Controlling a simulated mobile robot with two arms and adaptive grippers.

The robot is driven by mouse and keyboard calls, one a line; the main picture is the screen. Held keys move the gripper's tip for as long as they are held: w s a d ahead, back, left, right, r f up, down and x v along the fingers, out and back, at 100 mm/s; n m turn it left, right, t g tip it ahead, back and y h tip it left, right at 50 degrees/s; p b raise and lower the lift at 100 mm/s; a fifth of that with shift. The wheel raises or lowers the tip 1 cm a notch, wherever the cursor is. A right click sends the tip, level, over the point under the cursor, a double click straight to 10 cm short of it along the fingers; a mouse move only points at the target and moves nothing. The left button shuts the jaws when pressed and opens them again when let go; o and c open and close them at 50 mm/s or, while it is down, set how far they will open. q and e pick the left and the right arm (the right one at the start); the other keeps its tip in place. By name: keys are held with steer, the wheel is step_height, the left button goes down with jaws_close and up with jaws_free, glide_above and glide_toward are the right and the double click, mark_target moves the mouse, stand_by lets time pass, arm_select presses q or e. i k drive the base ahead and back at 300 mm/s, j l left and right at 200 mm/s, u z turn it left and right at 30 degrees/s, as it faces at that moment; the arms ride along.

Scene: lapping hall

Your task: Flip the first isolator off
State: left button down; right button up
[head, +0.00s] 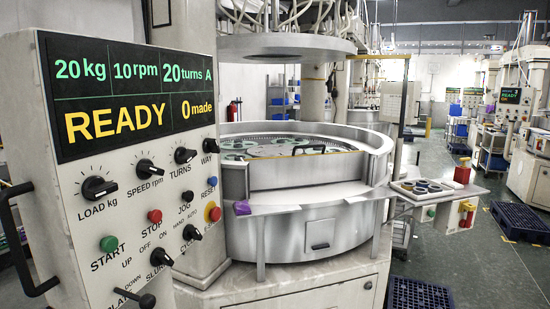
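Neither of my grippers is in the head view. No part that I can surely name as the first isolator shows. A grey control panel (92,201) stands close at the left, with a display (135,95) reading 20 kg, 10 rpm, 20 turns A, READY and 0 made. It carries black rotary knobs such as LOAD (98,188), SPEED (149,168) and TURNS (184,155). A green START button (108,244), a red STOP button (155,216) and a red button on yellow (213,212) also show. The lowest labels are cut off.
A round lapping machine (300,225) fills the middle, with a purple item (242,208) on its front ledge. A side shelf (436,194) holds dark rings; red and yellow objects (466,214) are beside it. Dark pallets (520,222) lie on the floor at right; an aisle runs between.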

mark_target(463, 223)
steer(key=i+l, duration=0.6)
steer(key=l, duration=0.2)
steer(key=i+l, duration=0.55)
steer(key=l, duration=0.25)
steer(key=i+l+z, duration=0.1)
steer(key=i+l, duration=0.5)
steer(key=l, duration=0.2)
steer(key=i+l, duration=0.6)
steer(key=l, duration=0.2)
